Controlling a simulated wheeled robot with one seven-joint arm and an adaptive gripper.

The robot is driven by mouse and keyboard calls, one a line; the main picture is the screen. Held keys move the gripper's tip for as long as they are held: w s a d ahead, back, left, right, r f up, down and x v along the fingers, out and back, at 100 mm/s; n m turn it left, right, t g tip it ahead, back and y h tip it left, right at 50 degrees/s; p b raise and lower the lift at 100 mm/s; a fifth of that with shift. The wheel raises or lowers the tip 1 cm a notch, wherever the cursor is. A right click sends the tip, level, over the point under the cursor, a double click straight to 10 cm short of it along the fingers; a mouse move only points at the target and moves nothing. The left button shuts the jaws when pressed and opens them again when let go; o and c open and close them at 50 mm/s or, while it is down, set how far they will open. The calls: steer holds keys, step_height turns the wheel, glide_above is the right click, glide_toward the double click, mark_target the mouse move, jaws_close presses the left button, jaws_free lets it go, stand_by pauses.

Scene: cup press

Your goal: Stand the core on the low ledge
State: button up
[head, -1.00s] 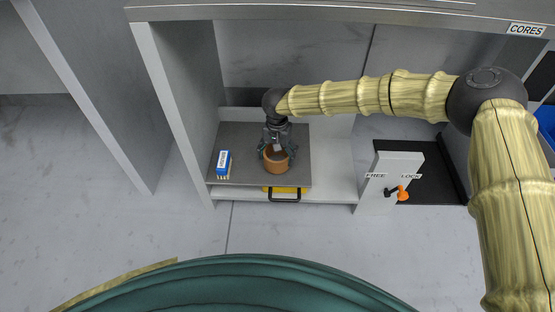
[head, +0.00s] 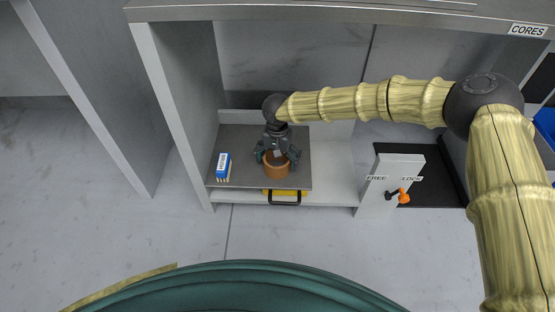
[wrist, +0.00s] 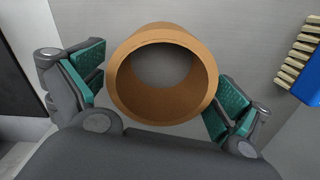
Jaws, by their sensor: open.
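The core (head: 277,168) is an orange-brown open tube standing upright on the grey top of the low ledge (head: 240,145). In the wrist view the core (wrist: 205,75) shows its round rim and hollow inside. My gripper (head: 278,158) is open around it. Its green-padded fingers (wrist: 158,88) are on either side of the core, apart from it on the left and very close on the right; whether that one touches I cannot tell.
A blue brush (head: 222,166) with pale bristles lies left of the core on the ledge. A yellow part with a black handle (head: 285,197) sits under the front edge. A white post with an orange lever (head: 403,196) stands to the right. Side walls and a top panel enclose the ledge.

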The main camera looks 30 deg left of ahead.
step_height(320, 180, up, 12)
steer(key=p, duration=0.5)
steer(key=shift+r, duration=0.15)
stand_by(0.5)
